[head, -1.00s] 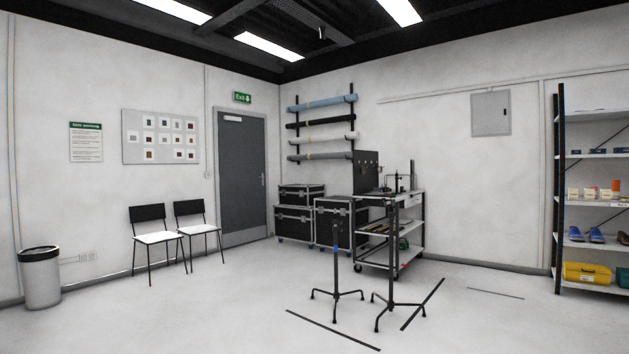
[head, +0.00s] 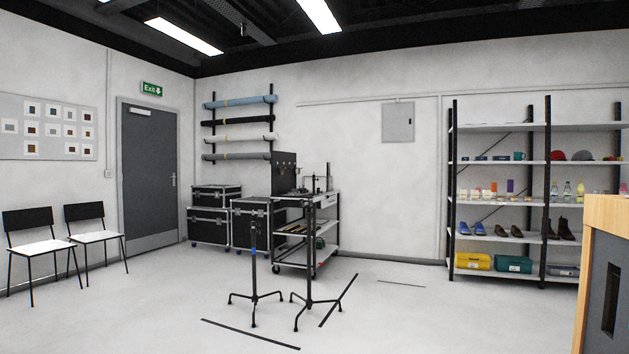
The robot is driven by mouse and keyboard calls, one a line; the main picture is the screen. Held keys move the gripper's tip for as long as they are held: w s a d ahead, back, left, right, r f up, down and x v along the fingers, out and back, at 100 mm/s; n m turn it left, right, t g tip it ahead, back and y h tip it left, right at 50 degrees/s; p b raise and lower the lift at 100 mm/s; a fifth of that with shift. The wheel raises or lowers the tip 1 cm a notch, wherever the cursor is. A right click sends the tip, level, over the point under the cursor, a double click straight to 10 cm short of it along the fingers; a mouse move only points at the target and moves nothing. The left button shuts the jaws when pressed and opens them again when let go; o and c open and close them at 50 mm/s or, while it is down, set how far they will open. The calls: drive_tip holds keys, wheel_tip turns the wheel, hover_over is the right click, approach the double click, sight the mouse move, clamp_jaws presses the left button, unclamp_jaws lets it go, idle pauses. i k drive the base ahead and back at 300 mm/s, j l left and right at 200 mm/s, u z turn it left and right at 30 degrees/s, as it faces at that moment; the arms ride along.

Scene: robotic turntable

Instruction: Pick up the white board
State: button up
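I see no loose white board that I can be sure of. A pale grey-white panel (head: 48,153) with rows of small dark squares hangs on the left wall in the head view, cut off by the left edge. My gripper does not show in the head view, so I cannot see its fingers or whether it holds anything.
A wooden cabinet (head: 606,270) stands close at the right edge. Two black stands (head: 254,285) are on the floor near a trolley (head: 322,230). Shelves (head: 500,160) line the right wall. Two chairs (head: 90,235) stand left of the grey door (head: 150,175). Open floor lies in front.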

sight(320, 168)
drive_tip(key=i+l+z, duration=0.3)
drive_tip(key=i, duration=0.35)
drive_tip(key=i+z, duration=0.35)
drive_tip(key=i, duration=1.45)
drive_tip(key=i+u, duration=0.1)
drive_tip(key=i, duration=1.05)
drive_tip(key=i+l, duration=0.2)
drive_tip(key=i, duration=0.9)
drive_tip(key=i+u, duration=0.25)
drive_tip(key=i, duration=1.5)
drive_tip(key=i+j+z, duration=0.1)
drive_tip(key=i+z, duration=0.2)
drive_tip(key=i, duration=1.4)
drive_tip(key=i+j+u, duration=0.1)
drive_tip(key=i+u, duration=0.2)
drive_tip(key=i, duration=0.3)
drive_tip(key=i+u, duration=0.35)
drive_tip(key=i, duration=0.2)
drive_tip(key=i+l+u, duration=0.3)
drive_tip(key=i, duration=0.3)
